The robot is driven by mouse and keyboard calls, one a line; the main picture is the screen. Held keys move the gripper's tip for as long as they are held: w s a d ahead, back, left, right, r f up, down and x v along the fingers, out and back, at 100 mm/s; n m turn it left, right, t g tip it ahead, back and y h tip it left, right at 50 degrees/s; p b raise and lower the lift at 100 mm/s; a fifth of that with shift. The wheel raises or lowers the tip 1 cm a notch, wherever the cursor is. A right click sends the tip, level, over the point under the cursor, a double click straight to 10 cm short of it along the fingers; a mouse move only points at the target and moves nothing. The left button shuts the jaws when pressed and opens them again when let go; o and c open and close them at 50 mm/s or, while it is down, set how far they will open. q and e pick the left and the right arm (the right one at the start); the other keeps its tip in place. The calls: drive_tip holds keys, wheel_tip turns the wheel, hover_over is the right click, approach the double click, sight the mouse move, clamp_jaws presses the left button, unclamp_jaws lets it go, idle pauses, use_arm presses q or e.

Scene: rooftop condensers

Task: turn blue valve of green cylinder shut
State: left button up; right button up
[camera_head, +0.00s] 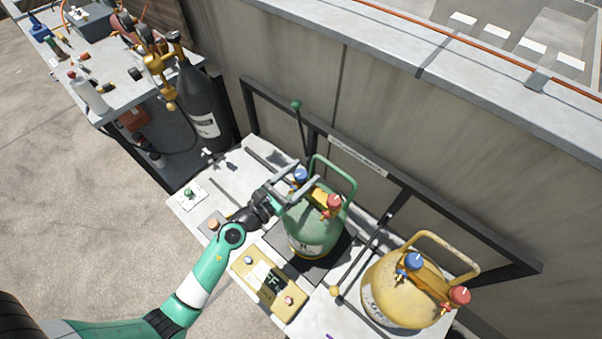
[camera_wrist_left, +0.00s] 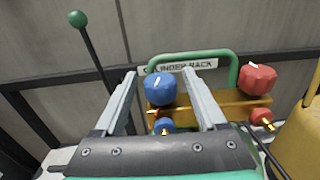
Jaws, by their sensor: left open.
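The green cylinder (camera_head: 312,232) stands upright on a dark square pad on the bench, its looped green handle at the back. Its blue valve (camera_head: 300,174) is at the left end of a brass manifold and its red valve (camera_head: 334,202) at the right end. My left gripper (camera_head: 297,187) is open at the blue valve. In the left wrist view, the blue valve (camera_wrist_left: 161,88) shows between the two grey fingers (camera_wrist_left: 168,85), with gaps beside it; I cannot tell whether either finger touches it. My right gripper is not in view.
A yellow cylinder (camera_head: 400,291) with blue and red valves stands to the right. A yellow scale box (camera_head: 270,284) lies in front. A green-knobbed lever (camera_head: 297,106) rises behind. A black cylinder (camera_head: 201,110) and side table (camera_head: 122,92) are at left.

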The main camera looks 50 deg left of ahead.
use_arm(q)
drive_tip(key=shift+c, duration=0.2)
clamp_jaws()
drive_tip(key=shift+a+f+m+h+b, duration=0.1)
drive_tip(key=shift+f+m+h+b, duration=0.05)
drive_tip(key=shift+m+h+b, duration=1.05)
drive_tip(key=m+h+b, duration=0.1)
drive_tip(key=h+b, duration=0.1)
drive_tip(key=h, duration=0.2)
drive_tip(key=shift+m+g, duration=0.4)
drive_tip(key=m+g+h+b, duration=0.4)
drive_tip(key=h+b, duration=0.1)
drive_tip(key=b, duration=0.1)
drive_tip(key=m+g+h+b, duration=0.4)
drive_tip(key=m+h+b, duration=0.1)
drive_tip(key=b, duration=0.1)
drive_tip(key=shift+g+h+b, duration=0.3)
drive_tip(key=shift+g+b, duration=0.05)
drive_tip(key=shift+g, duration=0.05)
drive_tip(key=shift+m+g+h+b, duration=0.7)
drive_tip(key=shift+m+g, duration=0.4)
drive_tip(key=shift+g, duration=0.5)
drive_tip(key=shift+s, duration=0.1)
